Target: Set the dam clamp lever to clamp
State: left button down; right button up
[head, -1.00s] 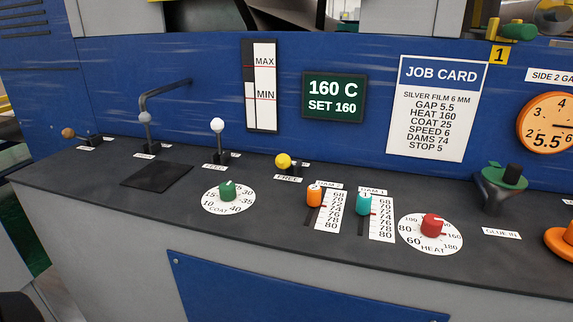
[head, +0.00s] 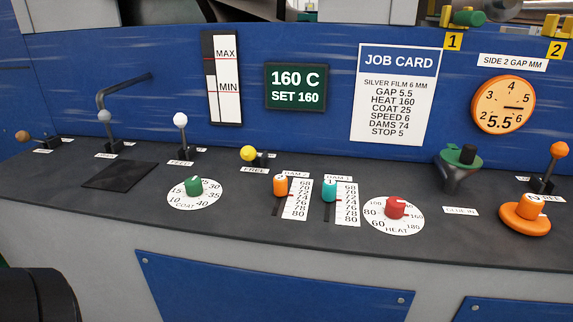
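A lever with a yellow ball knob (head: 248,154) stands on the dark console top, just behind and left of the dam sliders. It leans to the left, and a small label in front of it reads FREE (head: 256,170); I take it as the dam clamp lever. Neither of my grippers shows in the head view, and nothing touches the yellow lever.
The green COAT dial (head: 193,187) and red HEAT dial (head: 396,208) are on the console.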

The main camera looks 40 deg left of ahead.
aim_at(248, 153)
jog(key=z, duration=0.2)
jog(key=i, duration=0.1)
jog(key=u, duration=1.05)
